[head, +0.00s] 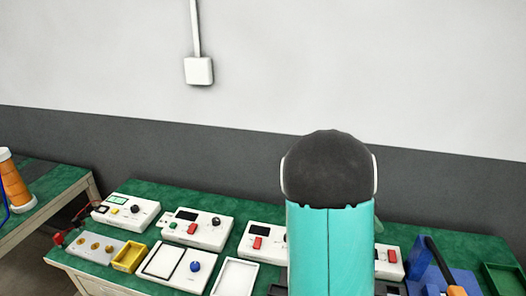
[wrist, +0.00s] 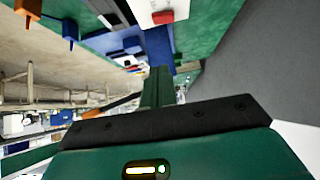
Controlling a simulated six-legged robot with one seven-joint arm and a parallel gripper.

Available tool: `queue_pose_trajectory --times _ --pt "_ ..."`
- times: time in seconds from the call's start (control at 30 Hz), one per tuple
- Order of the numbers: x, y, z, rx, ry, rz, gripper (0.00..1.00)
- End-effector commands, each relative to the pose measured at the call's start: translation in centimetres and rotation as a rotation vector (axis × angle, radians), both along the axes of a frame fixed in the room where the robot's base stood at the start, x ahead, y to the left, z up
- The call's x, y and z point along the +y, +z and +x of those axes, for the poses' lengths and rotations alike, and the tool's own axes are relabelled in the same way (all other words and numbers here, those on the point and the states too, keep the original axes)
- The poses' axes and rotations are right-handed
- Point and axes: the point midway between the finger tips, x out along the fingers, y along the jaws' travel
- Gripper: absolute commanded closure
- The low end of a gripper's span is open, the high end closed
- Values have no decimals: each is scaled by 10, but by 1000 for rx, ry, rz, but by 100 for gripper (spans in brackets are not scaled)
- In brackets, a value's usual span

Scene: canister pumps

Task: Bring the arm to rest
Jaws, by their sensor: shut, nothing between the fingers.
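My gripper (wrist: 158,84) shows in the wrist view as dark green fingers beyond a black bar. The fingers are together, with nothing seen between them. They point toward the bench top, near a blue holder (wrist: 158,45) and a white device with a red switch (wrist: 163,17). Whether they touch anything cannot be told. In the head view my teal arm with its dark rounded joint stands at right of centre and hides part of the bench. My gripper is hidden there.
The green bench (head: 135,188) carries several white devices, such as one with a red button (head: 205,229), a yellow tray (head: 129,257) and a white tray (head: 235,277). A blue stand (head: 430,278) is at right. An orange canister (head: 13,183) stands on the left table. The wall rises behind.

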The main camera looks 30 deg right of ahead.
Motion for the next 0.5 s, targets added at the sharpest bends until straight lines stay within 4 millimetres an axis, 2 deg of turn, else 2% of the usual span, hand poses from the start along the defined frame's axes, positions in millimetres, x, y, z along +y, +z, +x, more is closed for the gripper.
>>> queue_pose_trajectory --times 0.17,0.27,0.37,0.5 --pt "3 1 1 -3 10 9 100" --pt "17 6 9 -13 67 54 100" --pt "48 17 22 -33 195 148 100" --pt "107 38 42 -59 465 303 100"
